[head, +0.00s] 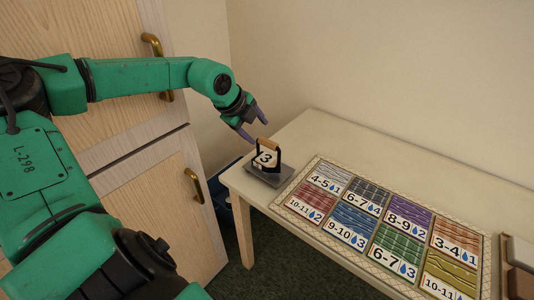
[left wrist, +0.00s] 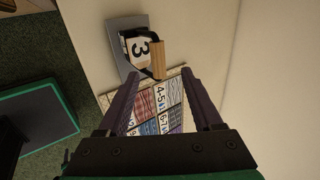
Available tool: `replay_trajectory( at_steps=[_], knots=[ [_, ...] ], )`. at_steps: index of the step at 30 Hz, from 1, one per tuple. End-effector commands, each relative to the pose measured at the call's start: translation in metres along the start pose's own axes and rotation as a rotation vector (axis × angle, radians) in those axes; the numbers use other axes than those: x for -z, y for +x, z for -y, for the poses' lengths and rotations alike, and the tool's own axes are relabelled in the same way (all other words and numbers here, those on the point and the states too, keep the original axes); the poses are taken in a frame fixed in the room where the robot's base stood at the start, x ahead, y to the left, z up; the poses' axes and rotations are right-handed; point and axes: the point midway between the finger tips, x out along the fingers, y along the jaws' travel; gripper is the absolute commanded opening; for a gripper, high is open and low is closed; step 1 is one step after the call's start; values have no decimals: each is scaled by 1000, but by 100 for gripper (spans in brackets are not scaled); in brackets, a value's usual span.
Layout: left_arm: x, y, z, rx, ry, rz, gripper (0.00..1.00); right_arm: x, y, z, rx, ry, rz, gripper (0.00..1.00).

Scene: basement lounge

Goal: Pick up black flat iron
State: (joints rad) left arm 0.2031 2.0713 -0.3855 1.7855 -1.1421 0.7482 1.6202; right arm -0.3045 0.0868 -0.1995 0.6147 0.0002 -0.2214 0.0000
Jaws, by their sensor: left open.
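The flat iron (head: 270,175) stands at the table's near left corner, with a grey flat base, black uprights, a wooden handle on top and a white label with a "3". In the left wrist view the iron (left wrist: 125,40) lies ahead of the fingertips, towards the left one, with its wooden handle nearest them. My left gripper (head: 254,126) is open and empty, just above and behind the iron. Its two fingers (left wrist: 160,75) are spread apart and do not visibly touch the iron. My right gripper is not in view.
A patterned mat (head: 322,163) with several colored numbered panels lies on the cream table (head: 320,128) to the right of the iron. A brown-edged object (head: 521,254) is at the far right. Wooden doors with brass handles (head: 153,44) stand on the left.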

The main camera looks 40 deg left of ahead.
Motion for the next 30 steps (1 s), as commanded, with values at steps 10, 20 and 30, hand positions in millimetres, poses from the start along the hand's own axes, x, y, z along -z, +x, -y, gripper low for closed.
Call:
replay_trajectory(
  at_steps=[10,20,30],
  knots=[
    [0,43,-2,-2,0,-1,67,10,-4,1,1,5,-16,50],
    [-1,86,-6,-1,0,-1,67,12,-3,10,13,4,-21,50],
    [0,88,-5,2,1,-2,36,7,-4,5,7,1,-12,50]
  ],
)
